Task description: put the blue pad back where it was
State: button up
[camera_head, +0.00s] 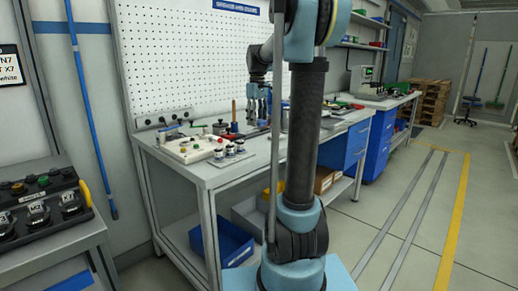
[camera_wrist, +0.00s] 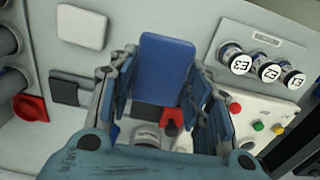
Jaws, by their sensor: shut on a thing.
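The blue pad (camera_wrist: 166,68) is a rounded blue rectangle in the wrist view, between the two fingers of my gripper (camera_wrist: 163,75). My gripper is shut on it. In the head view my gripper (camera_head: 258,104) hangs over the back of the workbench (camera_head: 240,172), partly behind my own arm, and I cannot make out the pad there. In the wrist view a white pad (camera_wrist: 82,27) and a dark pad (camera_wrist: 70,92) lie on the grey surface to the left of the blue pad. Whether the blue pad touches the surface is unclear.
Several labelled round pieces (camera_wrist: 235,58) stand to the right in the wrist view, above a white button box (camera_wrist: 265,112). A red object (camera_wrist: 30,107) lies at left. The pegboard (camera_head: 185,60) rises behind the bench. A blue bin (camera_head: 222,243) sits below.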

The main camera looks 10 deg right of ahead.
aim_at(259, 146)
jog(key=shift+w+d+f, duration=0.1)
jog(key=shift+w+d, duration=0.1)
jog(key=shift+d, duration=0.25)
jog(key=shift+s+f, duration=0.1)
jog(key=shift+f, duration=4.7)
jog(key=o, duration=1)
